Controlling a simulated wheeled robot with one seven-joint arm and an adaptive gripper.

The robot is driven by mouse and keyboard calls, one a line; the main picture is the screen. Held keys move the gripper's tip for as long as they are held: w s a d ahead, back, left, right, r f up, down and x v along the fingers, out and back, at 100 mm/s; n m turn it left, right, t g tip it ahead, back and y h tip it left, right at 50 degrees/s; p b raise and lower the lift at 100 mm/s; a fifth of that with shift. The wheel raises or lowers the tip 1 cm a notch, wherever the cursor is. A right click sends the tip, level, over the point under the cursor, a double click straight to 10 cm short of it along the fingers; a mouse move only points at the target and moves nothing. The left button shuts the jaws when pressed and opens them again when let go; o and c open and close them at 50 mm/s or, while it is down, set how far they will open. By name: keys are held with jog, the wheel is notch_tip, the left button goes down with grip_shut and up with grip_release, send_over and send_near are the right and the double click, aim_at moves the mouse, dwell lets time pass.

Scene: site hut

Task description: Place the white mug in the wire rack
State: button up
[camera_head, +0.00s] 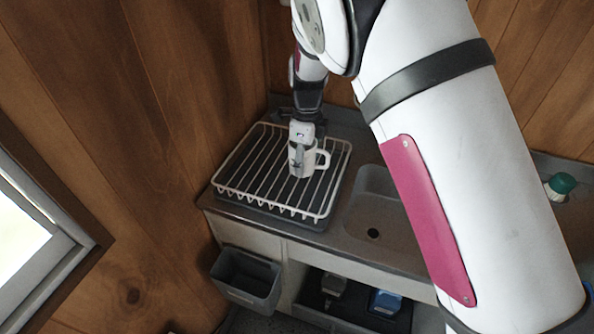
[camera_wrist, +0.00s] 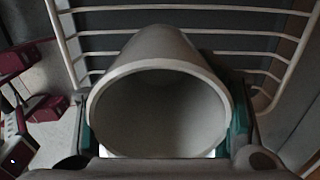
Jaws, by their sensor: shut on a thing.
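The white mug (camera_head: 308,160) is at the wire rack in the head view, upright, with its handle to the right. My gripper (camera_head: 299,150) reaches down from above and is shut on the mug. In the wrist view the mug (camera_wrist: 160,100) fills the middle, its open mouth facing the camera, between the two fingers of my gripper (camera_wrist: 160,140). The white wire rack (camera_head: 245,193) stands on the counter left of the sink, and its bars (camera_wrist: 245,55) show behind the mug. Whether the mug's base touches the rack bars I cannot tell.
The sink basin (camera_head: 372,212) lies right of the rack. A grey bin (camera_head: 246,278) hangs on the cabinet front below the rack. An open shelf below the sink holds a blue item (camera_head: 385,302). The rack around the mug is empty.

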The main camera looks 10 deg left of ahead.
jog(key=shift+f+p, duration=0.35)
jog(key=shift+f, duration=2.4)
jog(key=shift+f, duration=0.1)
jog(key=o, duration=1.7)
